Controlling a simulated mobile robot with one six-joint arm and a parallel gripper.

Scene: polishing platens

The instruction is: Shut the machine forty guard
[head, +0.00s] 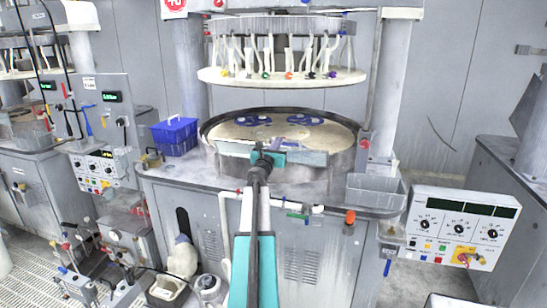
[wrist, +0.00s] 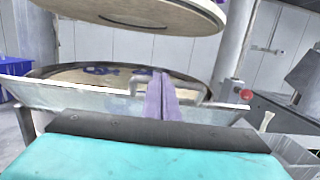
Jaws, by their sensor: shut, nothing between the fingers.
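Machine forty bears a red round sign (head: 175,4) at the top left of the head view. Its guard is a pale metal panel (head: 313,158) along the front of the round basin; it also spans the wrist view (wrist: 62,93). The guard's middle is partly hidden by my gripper, and I cannot tell how far it stands open. My gripper (head: 292,146) has a teal body and purple fingers, which are shut and empty. In the wrist view the fingers (wrist: 160,92) reach across the guard's middle; whether they touch it is unclear.
A pale upper plate (head: 285,77) hangs above the basin, whose rim (head: 340,118) surrounds a platen with blue rings (head: 305,119). A blue basket (head: 174,138) stands left. A red button (head: 364,144), a grey bin (head: 376,192) and a control panel (head: 462,226) lie to the right.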

